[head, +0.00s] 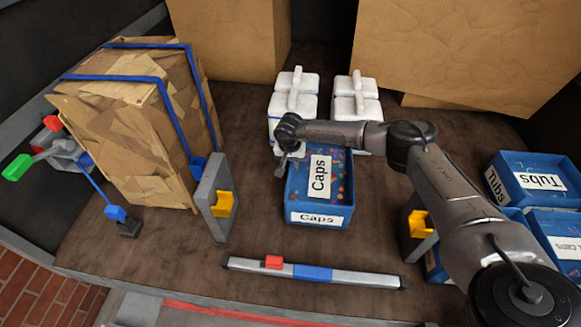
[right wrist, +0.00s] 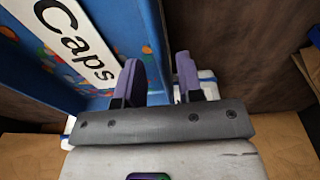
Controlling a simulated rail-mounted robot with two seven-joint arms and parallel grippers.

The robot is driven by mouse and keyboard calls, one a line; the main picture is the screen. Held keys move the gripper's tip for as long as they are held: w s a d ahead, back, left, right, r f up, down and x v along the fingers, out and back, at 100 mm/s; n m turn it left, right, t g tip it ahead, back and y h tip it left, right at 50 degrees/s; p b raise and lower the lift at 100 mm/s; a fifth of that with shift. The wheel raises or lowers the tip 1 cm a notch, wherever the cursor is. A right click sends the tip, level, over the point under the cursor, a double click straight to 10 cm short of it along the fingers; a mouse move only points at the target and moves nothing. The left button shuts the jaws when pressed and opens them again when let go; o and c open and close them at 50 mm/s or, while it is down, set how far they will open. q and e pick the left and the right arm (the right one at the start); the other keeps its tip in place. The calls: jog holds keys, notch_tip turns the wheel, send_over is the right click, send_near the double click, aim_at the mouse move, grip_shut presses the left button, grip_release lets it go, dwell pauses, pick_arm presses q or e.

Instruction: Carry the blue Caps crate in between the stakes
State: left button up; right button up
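The blue Caps crate (head: 291,200) stands on the brown deck in the head view, with small coloured caps inside and white Caps labels. Two grey stakes with yellow blocks, the left stake (head: 211,192) and the right stake (head: 413,212), stand apart on either side of it. My right gripper (head: 281,168) is at the crate's rear left side. In the right wrist view, its purple fingers (right wrist: 160,78) are apart, with the blue crate wall (right wrist: 152,45) running between them; a gap shows beside the wall. My left gripper is out of view.
White containers (head: 294,90) stand close behind the crate. A strapped cardboard box (head: 140,135) is at left, and blue Tubs crates (head: 530,180) are at right. A grey bar with red and blue pieces (head: 345,276) lies in front. Bare deck shows between crate and bar.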

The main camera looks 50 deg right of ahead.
notch_tip(320, 180, up, 8)
jog(key=shift+s+a+r+b, duration=0.15)
jog(key=shift+s+a+b, duration=0.15)
jog(key=shift+a+b, duration=0.15)
dwell(0.5)
